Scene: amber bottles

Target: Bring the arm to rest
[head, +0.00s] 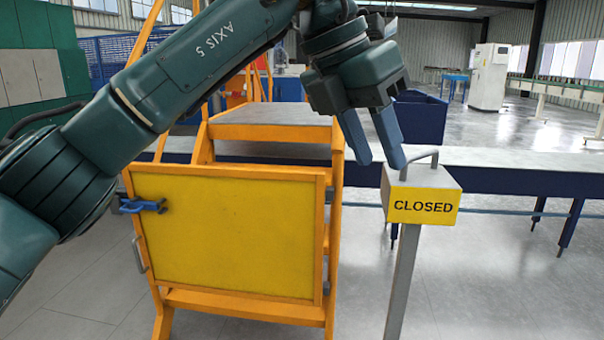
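My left arm (190,65) is dark green, marked "AXIS 5", and reaches in from the left across the top of the head view. My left gripper (381,163) points down with its two blue fingers apart and nothing between them. In the picture its fingertips are just above and left of a yellow sign box (423,205) reading "CLOSED", which has a grey handle on top. I cannot tell whether a fingertip touches the box. My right gripper is out of view. No amber bottle shows.
The sign box stands on a grey post (402,285). An orange frame with a yellow panel (235,235) and blue latch (142,205) stands at centre left. A long grey-topped bench (530,170) runs behind. A dark blue bin (420,112) lies farther back. Floor at lower right is clear.

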